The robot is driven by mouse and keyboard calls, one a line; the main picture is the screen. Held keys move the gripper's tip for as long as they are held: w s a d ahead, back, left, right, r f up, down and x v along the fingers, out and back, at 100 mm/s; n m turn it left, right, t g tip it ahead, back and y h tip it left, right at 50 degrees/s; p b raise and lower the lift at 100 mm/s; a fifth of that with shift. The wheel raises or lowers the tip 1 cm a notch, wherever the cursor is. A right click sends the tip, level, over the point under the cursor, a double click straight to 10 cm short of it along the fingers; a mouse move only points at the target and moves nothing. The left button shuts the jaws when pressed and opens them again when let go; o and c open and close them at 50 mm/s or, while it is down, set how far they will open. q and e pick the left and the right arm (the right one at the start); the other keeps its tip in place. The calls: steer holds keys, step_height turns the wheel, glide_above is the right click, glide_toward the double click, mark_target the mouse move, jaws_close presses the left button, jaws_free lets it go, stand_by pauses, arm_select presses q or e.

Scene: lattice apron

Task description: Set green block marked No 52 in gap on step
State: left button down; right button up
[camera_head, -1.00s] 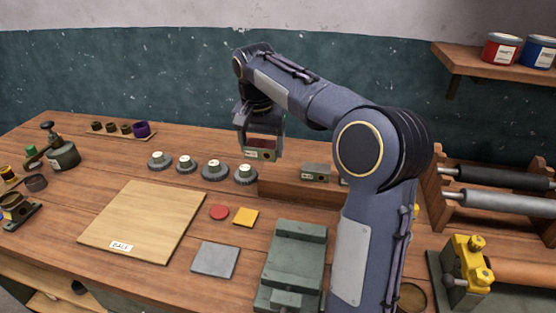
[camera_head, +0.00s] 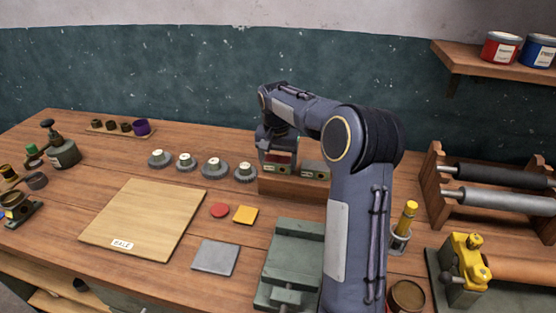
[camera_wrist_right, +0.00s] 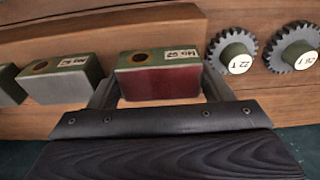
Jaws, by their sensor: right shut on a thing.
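The green block marked No 52 (camera_head: 278,169) has a dark red face in the right wrist view (camera_wrist_right: 160,82), with a dark round hole in its labelled side. My right gripper (camera_head: 277,160) is shut on it, one finger on each side. It is over the left end of the low wooden step (camera_head: 290,188). Whether its underside touches the step I cannot tell. A similar grey-green block (camera_head: 315,169) sits on the step just right of it; in the wrist view this block (camera_wrist_right: 62,82) is to its left, with a narrow space between. My left gripper is not in view.
Several toothed gears with white labels (camera_head: 245,172) stand left of the step. My right arm hides the step's right end. A green metal fixture (camera_head: 293,250) stands in front.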

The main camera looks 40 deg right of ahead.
mark_target(277, 162)
steer(key=o, duration=1.3)
steer(key=shift+f, duration=0.1)
steer(key=r, duration=0.8)
steer(key=s+a+r, duration=0.1)
steer(key=r, duration=0.3)
steer(key=shift+r+p, duration=0.1)
steer(key=shift+p, duration=0.3)
steer(key=shift+a, duration=0.1)
